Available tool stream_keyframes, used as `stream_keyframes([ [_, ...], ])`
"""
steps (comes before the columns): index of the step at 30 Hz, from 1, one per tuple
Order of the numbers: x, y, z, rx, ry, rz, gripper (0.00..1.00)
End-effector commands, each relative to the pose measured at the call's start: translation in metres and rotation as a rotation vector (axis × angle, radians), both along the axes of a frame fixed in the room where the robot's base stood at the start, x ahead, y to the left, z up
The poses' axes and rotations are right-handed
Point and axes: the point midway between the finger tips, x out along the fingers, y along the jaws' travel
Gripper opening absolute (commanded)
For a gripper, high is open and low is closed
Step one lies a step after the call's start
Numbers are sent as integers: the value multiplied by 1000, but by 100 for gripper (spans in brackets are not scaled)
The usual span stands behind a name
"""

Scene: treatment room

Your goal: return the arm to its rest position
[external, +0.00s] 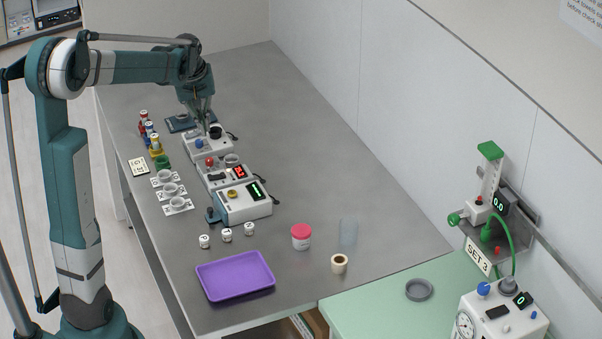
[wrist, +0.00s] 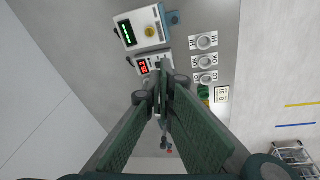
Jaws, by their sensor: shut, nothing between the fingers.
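My arm reaches from its base at the lower left over the far end of the grey table. My gripper (external: 204,124) points down, shut and empty, just above the farthest white device (external: 207,143) with a blue and a black knob. In the wrist view my gripper's fingers (wrist: 163,80) are together and cover part of what lies beneath. I cannot tell from these views whether the fingertips touch that device.
Nearer stand a device with a red display (external: 225,172) and one with a green display (external: 244,202). White labelled cup holders (external: 171,188), colored vials (external: 149,131), a purple tray (external: 236,275) and a red-lidded jar (external: 301,236) share the table.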

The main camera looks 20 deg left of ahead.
Motion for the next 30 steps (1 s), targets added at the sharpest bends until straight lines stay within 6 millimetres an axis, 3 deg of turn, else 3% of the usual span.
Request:
stream_keyframes([
  [15,-86,-12,30,40,-94,-117,0],
  [30,-168,-22,37,87,-184,-232,0],
])
